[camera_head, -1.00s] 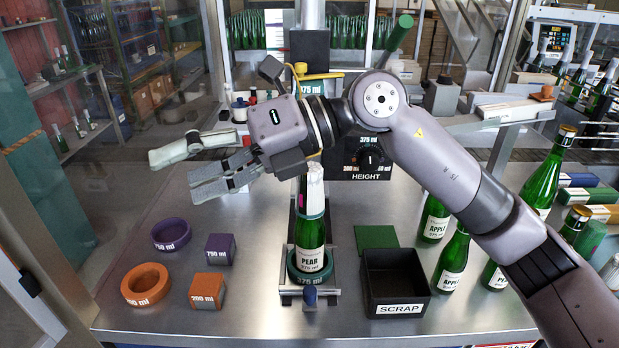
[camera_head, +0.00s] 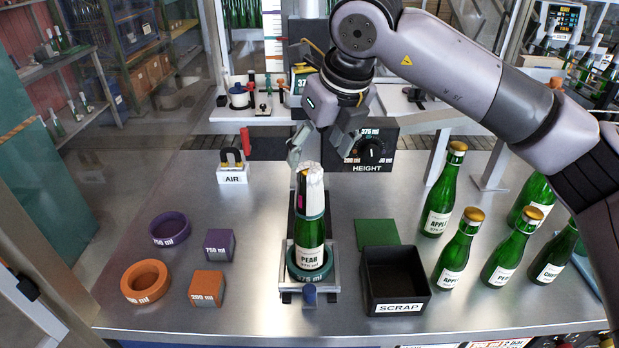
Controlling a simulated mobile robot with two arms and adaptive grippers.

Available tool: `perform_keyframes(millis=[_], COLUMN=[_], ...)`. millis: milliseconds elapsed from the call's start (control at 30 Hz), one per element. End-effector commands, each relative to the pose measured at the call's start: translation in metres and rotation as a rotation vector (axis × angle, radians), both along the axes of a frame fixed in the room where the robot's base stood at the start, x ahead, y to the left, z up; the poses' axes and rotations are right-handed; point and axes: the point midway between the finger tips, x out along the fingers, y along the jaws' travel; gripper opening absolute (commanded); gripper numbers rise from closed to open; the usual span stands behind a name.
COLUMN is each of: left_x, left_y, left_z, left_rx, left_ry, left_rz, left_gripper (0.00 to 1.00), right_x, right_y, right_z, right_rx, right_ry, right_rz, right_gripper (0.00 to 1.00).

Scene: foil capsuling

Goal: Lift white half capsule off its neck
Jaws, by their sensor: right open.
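The white half capsule (camera_head: 314,183) sits on the neck of the green PEAR bottle (camera_head: 309,240). It looks crumpled at its top, and a dark strip with a pink mark shows along its left side. The bottle stands upright in the green 375 ml ring (camera_head: 309,272) of the fixture. My right gripper (camera_head: 318,146) is open, just above and behind the capsule's top, with its fingers pointing down. One finger is at the left and the other at the right; I cannot tell whether either touches the capsule. My left gripper is not in view.
Several green bottles (camera_head: 438,195) stand at the right. Purple (camera_head: 170,230) and orange (camera_head: 146,281) rings and blocks lie at the left. A HEIGHT dial panel (camera_head: 362,148) is behind.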

Motion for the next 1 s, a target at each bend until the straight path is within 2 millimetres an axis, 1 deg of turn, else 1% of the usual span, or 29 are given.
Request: perform_keyframes(millis=[33,133,200,333,467,567,600,700,800,1000], left_x=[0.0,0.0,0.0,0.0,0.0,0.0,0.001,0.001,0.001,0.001], left_y=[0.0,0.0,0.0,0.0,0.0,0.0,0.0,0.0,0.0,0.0], left_z=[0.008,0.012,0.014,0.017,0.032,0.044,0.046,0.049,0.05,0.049], left_rx=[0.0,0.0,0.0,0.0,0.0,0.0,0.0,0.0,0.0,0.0], left_ry=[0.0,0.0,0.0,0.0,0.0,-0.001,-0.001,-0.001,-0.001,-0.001], left_rz=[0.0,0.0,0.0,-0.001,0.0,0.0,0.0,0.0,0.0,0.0], left_gripper=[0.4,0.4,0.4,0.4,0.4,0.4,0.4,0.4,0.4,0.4], right_x=[0.002,0.007,0.009,0.01,0.01,0.012,0.014,0.018,0.019,0.019], right_y=[0.002,0.005,0.007,0.008,0.014,0.019,0.019,0.022,0.022,0.022], right_z=[-0.006,-0.02,-0.026,-0.032,-0.044,-0.057,-0.064,-0.075,-0.08,-0.081], right_rx=[-0.001,0.0,0.001,0.0,0.0,0.0,0.0,0.001,0.002,0.002], right_ry=[0.004,0.003,0.002,0.001,0.005,0.005,0.005,0.003,0.001,0.001], right_rz=[0.002,0.002,0.002,0.003,0.004,0.004,0.002,0.002,0.003,0.003], right_gripper=[0.66,0.66,0.66,0.66,0.66,0.66,0.66,0.66,0.66,0.65])
